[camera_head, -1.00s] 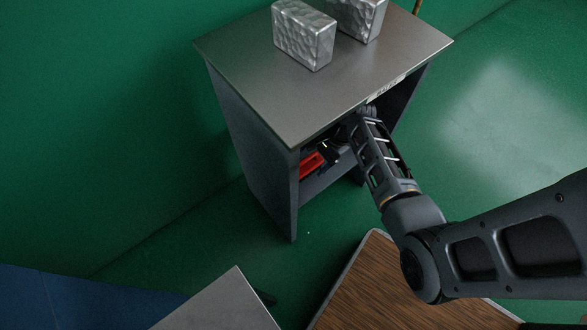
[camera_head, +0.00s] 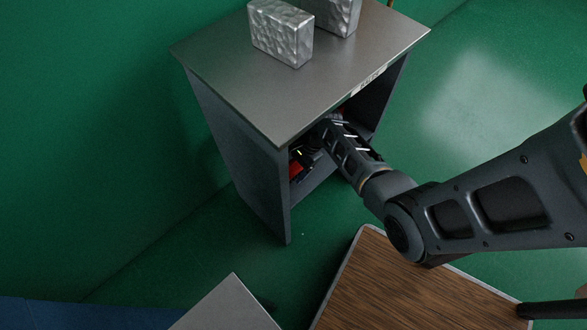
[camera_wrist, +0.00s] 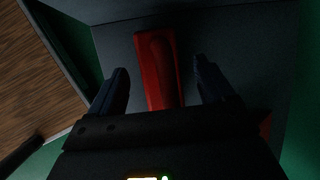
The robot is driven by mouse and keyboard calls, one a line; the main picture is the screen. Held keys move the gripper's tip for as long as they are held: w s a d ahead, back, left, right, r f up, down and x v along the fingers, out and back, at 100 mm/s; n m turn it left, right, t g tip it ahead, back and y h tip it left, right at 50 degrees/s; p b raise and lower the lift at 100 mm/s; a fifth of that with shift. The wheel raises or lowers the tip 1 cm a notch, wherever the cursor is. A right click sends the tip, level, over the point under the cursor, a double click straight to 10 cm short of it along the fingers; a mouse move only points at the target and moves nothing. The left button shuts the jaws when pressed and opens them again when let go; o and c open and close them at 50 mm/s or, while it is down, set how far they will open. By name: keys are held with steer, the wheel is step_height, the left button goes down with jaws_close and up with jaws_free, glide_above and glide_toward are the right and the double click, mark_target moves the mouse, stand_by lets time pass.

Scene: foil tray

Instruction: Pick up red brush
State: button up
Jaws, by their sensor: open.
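The red brush (camera_wrist: 158,70) lies on the shelf inside the grey cabinet. In the wrist view it runs lengthwise between the two fingers of my gripper (camera_wrist: 167,88), with a gap on each side. My gripper is open and holds nothing. In the head view a small red part of the brush (camera_head: 295,171) shows at the cabinet's left inner side, and my gripper (camera_head: 300,163) is inside the opening over it. My wrist and forearm hide much of the shelf.
The grey cabinet (camera_head: 222,110) has two silver hammered blocks (camera_head: 281,34) on top. Its side wall stands close to my gripper. A wooden-topped table (camera_head: 390,292) and a grey surface corner (camera_head: 228,308) are in front. Green floor (camera_head: 470,110) is open at right.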

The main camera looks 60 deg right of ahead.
mark_target(295, 172)
steer(key=shift+c, duration=0.3)
steer(key=c, duration=1.1)
steer(key=shift+r, duration=0.15)
steer(key=shift+c, duration=0.2)
steer(key=shift+r, duration=0.5)
steer(key=shift+s+a+r+p, duration=0.1)
steer(key=shift+s+r+p, duration=0.15)
steer(key=shift+r, duration=0.35)
steer(key=shift+s+a+r+p, duration=0.1)
steer(key=shift+s+r+p, duration=0.15)
steer(key=shift+r, duration=0.35)
steer(key=s+a, duration=0.1)
steer(key=s, duration=0.4)
steer(key=s+a, duration=0.1)
steer(key=s, duration=0.5)
steer(key=s+a, duration=0.1)
steer(key=s, duration=0.4)
steer(key=shift+s+a, duration=0.25)
steer(key=shift+a, duration=0.15)
